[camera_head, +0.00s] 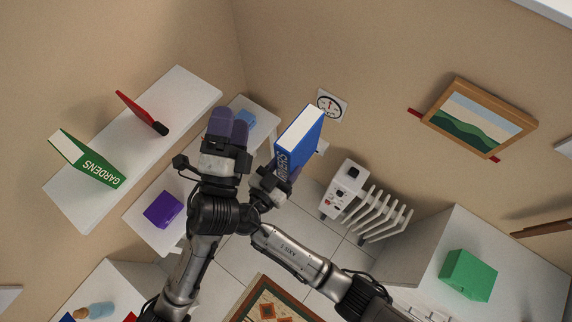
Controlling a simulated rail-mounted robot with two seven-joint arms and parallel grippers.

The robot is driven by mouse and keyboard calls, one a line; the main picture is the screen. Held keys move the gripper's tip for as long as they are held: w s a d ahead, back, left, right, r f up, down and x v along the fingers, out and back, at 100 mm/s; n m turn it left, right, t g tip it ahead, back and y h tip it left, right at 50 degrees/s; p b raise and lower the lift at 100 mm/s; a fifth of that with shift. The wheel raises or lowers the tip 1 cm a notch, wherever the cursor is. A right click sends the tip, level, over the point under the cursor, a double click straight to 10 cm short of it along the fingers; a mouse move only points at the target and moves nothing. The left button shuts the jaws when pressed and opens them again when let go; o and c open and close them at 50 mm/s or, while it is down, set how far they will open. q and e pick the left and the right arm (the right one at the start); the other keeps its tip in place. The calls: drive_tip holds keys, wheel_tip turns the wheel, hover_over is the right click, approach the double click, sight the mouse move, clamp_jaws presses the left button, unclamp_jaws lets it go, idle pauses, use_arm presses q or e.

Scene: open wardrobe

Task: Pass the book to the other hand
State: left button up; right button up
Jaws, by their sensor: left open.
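A blue book (301,138) with pale pages and white lettering on its spine stands tilted in the middle of the head view. My right gripper (286,172) is at the book's lower end and appears shut on it; its fingers are mostly hidden by the book. A green book (88,160) marked GARDENS stands on the white shelf at the left.
The white shelf (190,92) also bears a red object (140,112). A lower white surface holds a purple box (163,210) and a light-blue item (244,118). A white heater (345,188) stands right of the book; a green box (468,275) is on a white cabinet.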

use_arm(q)
drive_tip(key=s+a+f+n+g+y, duration=0.35)
drive_tip(key=a+f+n, duration=0.2)
drive_tip(key=f, duration=0.35)
drive_tip(key=s+a+f+n+g+y, duration=0.2)
drive_tip(key=s+a+f+n+g, duration=0.3)
drive_tip(key=f, duration=0.4)
drive_tip(key=s+a+f+n+g, duration=0.2)
drive_tip(key=s+f+n+g, duration=0.5)
drive_tip(key=s, duration=0.9)
drive_tip(key=shift+a+f+g+h, duration=0.2)
drive_tip(key=shift+f+g+h, duration=0.15)
drive_tip(key=shift+f+g, duration=1.05)
drive_tip(key=shift+f+t, duration=0.3)
drive_tip(key=shift+t, duration=0.05)
